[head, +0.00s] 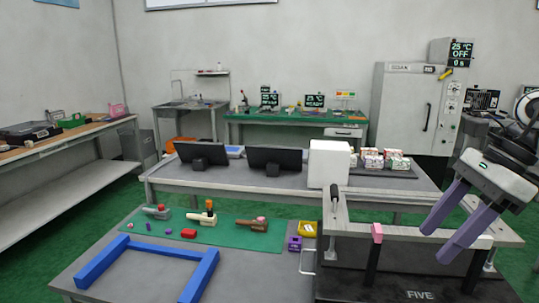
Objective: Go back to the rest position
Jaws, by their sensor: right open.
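My right gripper (436,243) comes in from the right, with two purple fingers pointing down and left. The fingers are apart and nothing shows between them. In the picture it overlaps the right part of a lever fixture with a black base (412,283) marked FIVE. A pink-topped black post (377,233) stands left of the fingers. A dark upright handle (334,198) stands further left. I cannot tell whether the fingers touch the fixture's light bar. My left gripper is not in view.
A blue frame (205,275) lies on the near table's left. Small tools and coloured parts sit on a green mat (145,226) behind it. A yellow bin (307,229) and a purple bin (294,243) stand left of the fixture. A white box (328,164) stands on the table behind.

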